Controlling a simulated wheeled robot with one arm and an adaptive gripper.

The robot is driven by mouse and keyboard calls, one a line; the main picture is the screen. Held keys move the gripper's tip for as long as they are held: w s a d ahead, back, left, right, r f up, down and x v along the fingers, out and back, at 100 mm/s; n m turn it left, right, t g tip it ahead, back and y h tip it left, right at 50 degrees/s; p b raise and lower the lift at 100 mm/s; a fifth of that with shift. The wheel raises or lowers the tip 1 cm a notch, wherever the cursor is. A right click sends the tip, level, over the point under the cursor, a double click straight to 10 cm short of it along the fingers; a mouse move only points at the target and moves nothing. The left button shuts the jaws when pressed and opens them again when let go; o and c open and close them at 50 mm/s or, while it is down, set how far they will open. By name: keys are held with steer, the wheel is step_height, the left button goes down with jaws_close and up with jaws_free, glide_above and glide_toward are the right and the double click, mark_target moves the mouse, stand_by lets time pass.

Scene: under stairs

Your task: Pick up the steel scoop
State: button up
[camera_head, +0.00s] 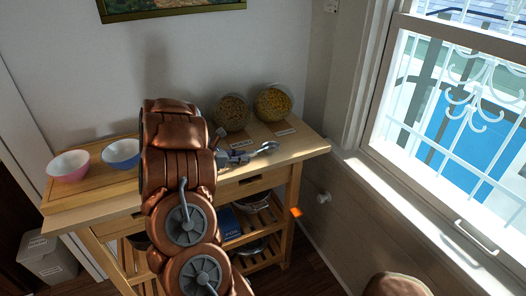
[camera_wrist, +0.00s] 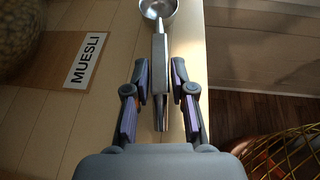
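The steel scoop (camera_wrist: 158,12) lies on the wooden cart top, with its round bowl at the top of the wrist view and its handle pointing toward me. In the head view its bowl (camera_head: 268,147) shows near the front right of the cart top. My gripper (camera_wrist: 160,78) is open, with one finger on each side of the scoop's handle. A narrow gap shows between the handle and each finger. In the head view my gripper (camera_head: 236,157) is small and partly hidden by my arm.
The wooden cart (camera_head: 312,146) holds two jars, (camera_head: 232,113) and (camera_head: 274,102), behind the scoop. A MUESLI label (camera_wrist: 86,60) lies left of my gripper. A pink bowl (camera_head: 68,167) and a blue bowl (camera_head: 121,153) stand at the left. The cart's edge is just right of the scoop.

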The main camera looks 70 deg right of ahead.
jaws_close()
steer(key=shift+r, duration=0.1)
